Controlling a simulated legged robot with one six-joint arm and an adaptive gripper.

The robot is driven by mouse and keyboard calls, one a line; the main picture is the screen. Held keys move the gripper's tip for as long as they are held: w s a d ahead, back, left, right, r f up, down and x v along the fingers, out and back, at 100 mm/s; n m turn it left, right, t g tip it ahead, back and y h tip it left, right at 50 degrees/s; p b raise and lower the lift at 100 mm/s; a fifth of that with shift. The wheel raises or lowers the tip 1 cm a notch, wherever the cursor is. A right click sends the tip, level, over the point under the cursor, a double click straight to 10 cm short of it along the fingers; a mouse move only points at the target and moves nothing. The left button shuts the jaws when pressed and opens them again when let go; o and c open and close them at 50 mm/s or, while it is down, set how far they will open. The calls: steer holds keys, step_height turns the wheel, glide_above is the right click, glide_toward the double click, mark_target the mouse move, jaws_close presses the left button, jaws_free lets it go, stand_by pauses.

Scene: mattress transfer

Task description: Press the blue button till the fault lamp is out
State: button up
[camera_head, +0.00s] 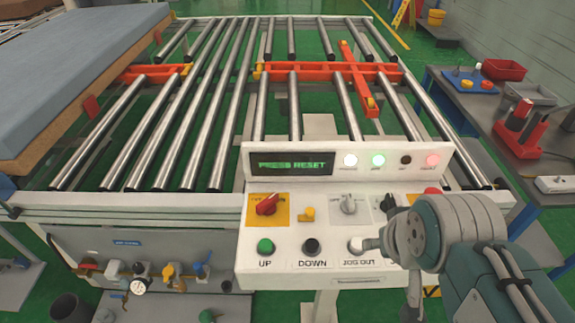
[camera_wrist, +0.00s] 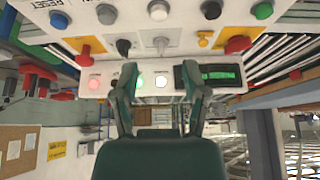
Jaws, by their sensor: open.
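The control panel (camera_head: 330,187) has a display (camera_head: 291,163) that reads PRESS RESET. The lamp at the right end of its row, the red fault lamp (camera_head: 432,160), glows; it also shows lit in the wrist view (camera_wrist: 94,84). The blue button (camera_wrist: 59,20), by the RESET label, is at the upper left of the upside-down wrist view. In the head view my arm hides it. My gripper (camera_wrist: 159,68) is open and empty, its two fingers apart in front of the panel. The blue button lies to the left of both fingers in the wrist view, with no contact visible.
A white lamp (camera_head: 350,160) and a green lamp (camera_head: 378,160) are lit. Red knob (camera_head: 267,204), green UP button (camera_head: 265,246), black DOWN button (camera_head: 311,246) and white JOG OUT button (camera_head: 356,245) crowd the panel. A roller conveyor (camera_head: 205,130) stands behind; a mattress (camera_head: 75,75) lies left.

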jaws_close()
steer(key=w+d+n+g, duration=0.2)
steer(key=w+d+n, duration=0.2)
steer(key=d+n, duration=0.5)
steer(key=w+d+n+g, duration=0.2)
steer(key=w+d+n, duration=0.1)
steer(key=d+n, duration=0.6)
steer(key=d, duration=0.3)
steer(key=shift+w+d+r+y, duration=0.2)
steer(key=shift+w+r+y, duration=0.1)
steer(key=shift+w+y, duration=0.1)
